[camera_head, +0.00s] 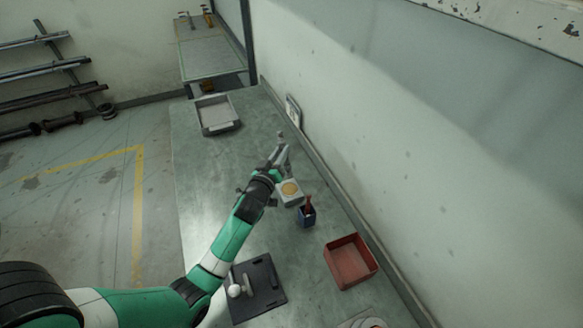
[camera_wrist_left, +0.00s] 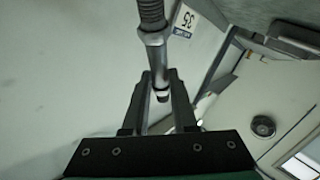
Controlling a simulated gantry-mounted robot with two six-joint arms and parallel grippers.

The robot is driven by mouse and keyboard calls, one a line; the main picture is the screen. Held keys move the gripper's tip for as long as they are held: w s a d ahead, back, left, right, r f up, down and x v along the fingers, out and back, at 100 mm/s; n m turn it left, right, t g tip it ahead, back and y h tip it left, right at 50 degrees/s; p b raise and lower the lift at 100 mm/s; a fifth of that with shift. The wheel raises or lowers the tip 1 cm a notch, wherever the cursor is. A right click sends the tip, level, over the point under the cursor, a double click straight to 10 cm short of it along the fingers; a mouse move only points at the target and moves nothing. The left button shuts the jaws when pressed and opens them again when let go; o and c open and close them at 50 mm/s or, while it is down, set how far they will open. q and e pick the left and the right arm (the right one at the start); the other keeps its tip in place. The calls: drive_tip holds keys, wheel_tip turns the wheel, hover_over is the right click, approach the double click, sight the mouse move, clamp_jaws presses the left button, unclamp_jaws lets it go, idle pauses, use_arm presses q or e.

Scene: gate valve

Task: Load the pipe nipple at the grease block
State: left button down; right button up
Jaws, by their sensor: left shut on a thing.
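My left gripper (camera_head: 281,155) is shut on a slim grey metal piece, which looks like the pipe nipple (camera_head: 280,135), above the bench. In the left wrist view the nipple (camera_wrist_left: 152,40) stands up between the two fingers (camera_wrist_left: 160,88), with a ribbed, thread-like upper part and a smooth lower part. The grease block (camera_head: 280,199), a pale block with a round yellow patch on top, sits on the bench just below and right of my left wrist. The nipple is apart from the block, farther up the picture. My right gripper is out of view.
A wall runs along the right. The bench's left middle is clear.

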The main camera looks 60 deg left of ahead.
use_arm(q)
drive_tip(key=shift+r, duration=0.15)
wheel_tip(320, 180, down, 6)
drive_tip(key=b, duration=0.4)
drive_tip(key=shift+b, duration=0.35)
drive_tip(key=shift+d, duration=0.1)
drive_tip(key=shift+f+b, duration=0.95)
idle(2.1)
wheel_tip(320, 180, up, 7)
drive_tip(key=p, duration=0.5)
drive_tip(key=shift+r+p, duration=0.2)
drive_tip(key=shift+p, duration=0.15)
